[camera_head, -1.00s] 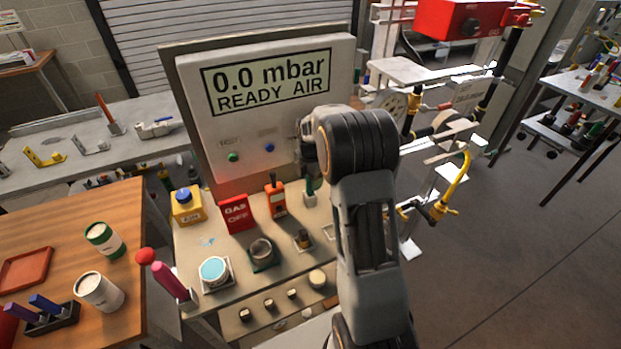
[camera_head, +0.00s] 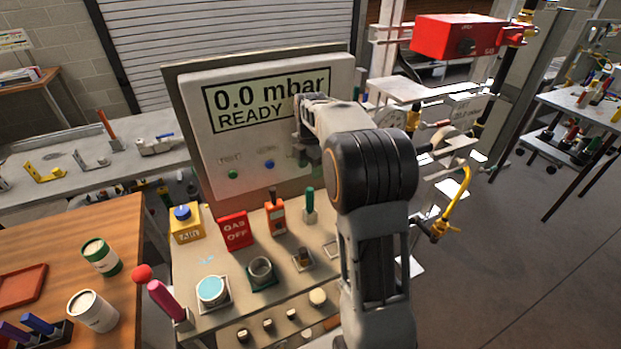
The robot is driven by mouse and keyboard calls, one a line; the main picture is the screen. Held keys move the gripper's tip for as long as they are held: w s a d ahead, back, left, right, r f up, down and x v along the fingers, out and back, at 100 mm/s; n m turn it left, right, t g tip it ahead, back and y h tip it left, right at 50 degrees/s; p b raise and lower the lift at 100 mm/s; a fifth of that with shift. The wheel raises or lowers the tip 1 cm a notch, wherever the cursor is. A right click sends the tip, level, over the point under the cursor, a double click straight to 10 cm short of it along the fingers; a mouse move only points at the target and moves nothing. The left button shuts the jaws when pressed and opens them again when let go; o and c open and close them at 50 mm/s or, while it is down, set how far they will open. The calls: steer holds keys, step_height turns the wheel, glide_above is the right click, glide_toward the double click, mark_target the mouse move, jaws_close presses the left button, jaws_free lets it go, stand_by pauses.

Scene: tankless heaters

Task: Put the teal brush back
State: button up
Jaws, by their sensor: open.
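The teal brush (camera_head: 310,201) stands upright in a small pale holder (camera_head: 311,217) on the bench, to the right of the orange handheld meter. Only its teal handle shows above the holder; its lower end is hidden. My gripper (camera_head: 308,158) is in the air above the brush, in front of the display panel, and apart from the handle. It is open and empty. My arm covers the area to the right of the brush.
The display panel (camera_head: 272,120) stands close behind my gripper. On the bench are a yellow AIR box (camera_head: 186,225), a red GAS OFF sign (camera_head: 235,231), an orange meter (camera_head: 274,215) and several small cups. A pink-handled tool (camera_head: 165,298) stands at the front left.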

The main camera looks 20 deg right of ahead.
steer(key=shift+r, duration=0.35)
steer(key=s+a+m+t, duration=0.1)
steer(key=s+a+m, duration=0.2)
steer(key=s+m, duration=0.4)
steer(key=s+a+m+t, duration=0.1)
steer(key=s+a+m, duration=0.3)
steer(key=s+m, duration=0.3)
steer(key=s+a+r+m+t, duration=0.1)
steer(key=s+a+m+t, duration=0.1)
steer(key=s+a+m, duration=0.2)
steer(key=s+m, duration=0.3)
steer(key=s, duration=0.1)
steer(key=shift+s, duration=0.35)
